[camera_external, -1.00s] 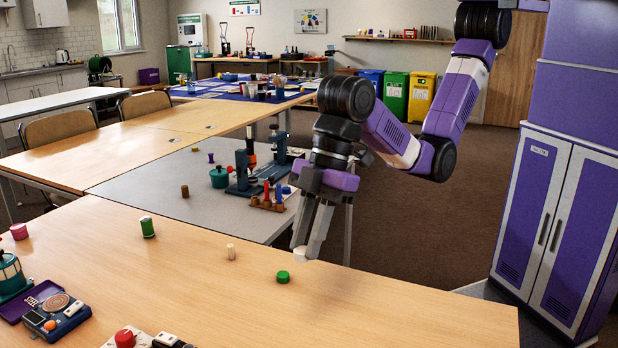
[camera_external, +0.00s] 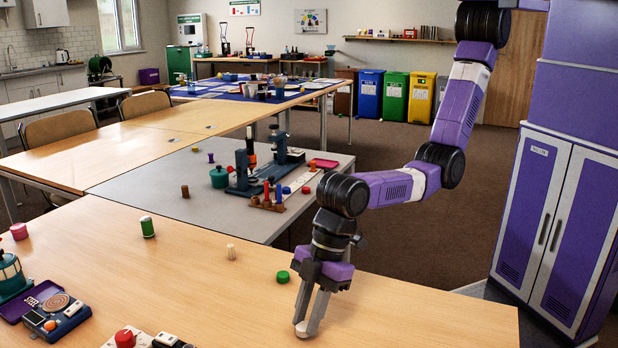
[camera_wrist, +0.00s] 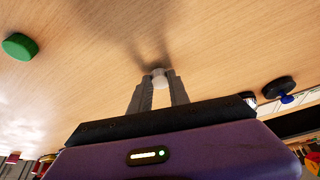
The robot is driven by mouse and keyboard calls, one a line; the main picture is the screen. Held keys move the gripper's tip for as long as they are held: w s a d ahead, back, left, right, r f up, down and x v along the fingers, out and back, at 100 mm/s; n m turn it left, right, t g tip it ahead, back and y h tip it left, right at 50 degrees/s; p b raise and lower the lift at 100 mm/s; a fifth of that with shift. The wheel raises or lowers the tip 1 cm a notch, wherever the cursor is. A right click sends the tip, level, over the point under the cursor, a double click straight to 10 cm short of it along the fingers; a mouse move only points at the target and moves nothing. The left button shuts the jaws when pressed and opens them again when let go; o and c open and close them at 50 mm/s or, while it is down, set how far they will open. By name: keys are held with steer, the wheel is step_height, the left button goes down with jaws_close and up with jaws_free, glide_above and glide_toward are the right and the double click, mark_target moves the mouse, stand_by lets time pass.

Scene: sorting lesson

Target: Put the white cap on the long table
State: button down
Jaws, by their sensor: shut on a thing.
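The white cap (camera_external: 301,329) is between the fingertips of my gripper (camera_external: 304,322), low over the front wooden table (camera_external: 210,275). It also shows in the wrist view (camera_wrist: 160,79), pinched between the two fingers. My gripper points down and is shut on the cap. The cap is at or just above the table top; I cannot tell whether it touches. Which table the task calls the long table is not marked in the views.
A green cylinder (camera_external: 147,227) and a pink cap (camera_external: 19,231) stand farther left. Devices, including one with a red knob (camera_external: 125,338), occupy the front left. The table's right part is clear.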

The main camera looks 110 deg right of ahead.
steer(key=shift+f, duration=0.4)
steer(key=shift+f, duration=0.1)
steer(key=c, duration=1.2)
jaws_free()
steer(key=shift+c, duration=0.2)
steer(key=shift+s+d+r, duration=0.1)
steer(key=shift+s+r, duration=0.05)
steer(key=shift+r, duration=0.45)
steer(key=v, duration=1.1)
steer(key=shift+p, duration=0.35)
steer(key=shift+s+f, duration=0.1)
